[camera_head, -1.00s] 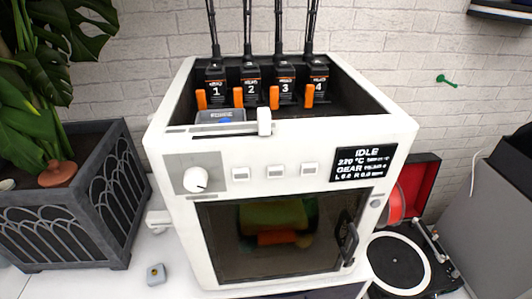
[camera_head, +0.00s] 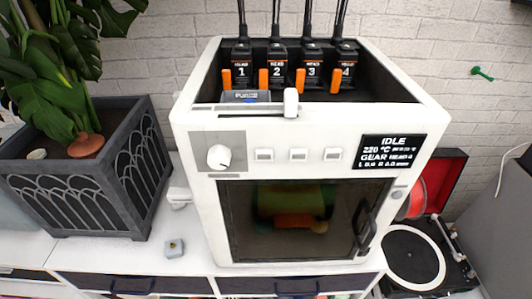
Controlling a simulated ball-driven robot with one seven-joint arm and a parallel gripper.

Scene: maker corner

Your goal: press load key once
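A white 3D printer (camera_head: 300,222) stands on a white cabinet in the head view. Its front panel has a white round knob (camera_head: 219,157) at left and a row of three small white keys: left (camera_head: 264,155), middle (camera_head: 299,155) and right (camera_head: 333,155). Any labels on the keys are too small to read, so I cannot tell which is the load key. The display (camera_head: 389,152) at right reads IDLE, a temperature and a GEAR line. My gripper is not in view.
A dark planter (camera_head: 85,190) with a leafy plant stands at left. A turntable (camera_head: 412,258) and a grey box (camera_head: 495,215) are at right. The space before the panel is clear.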

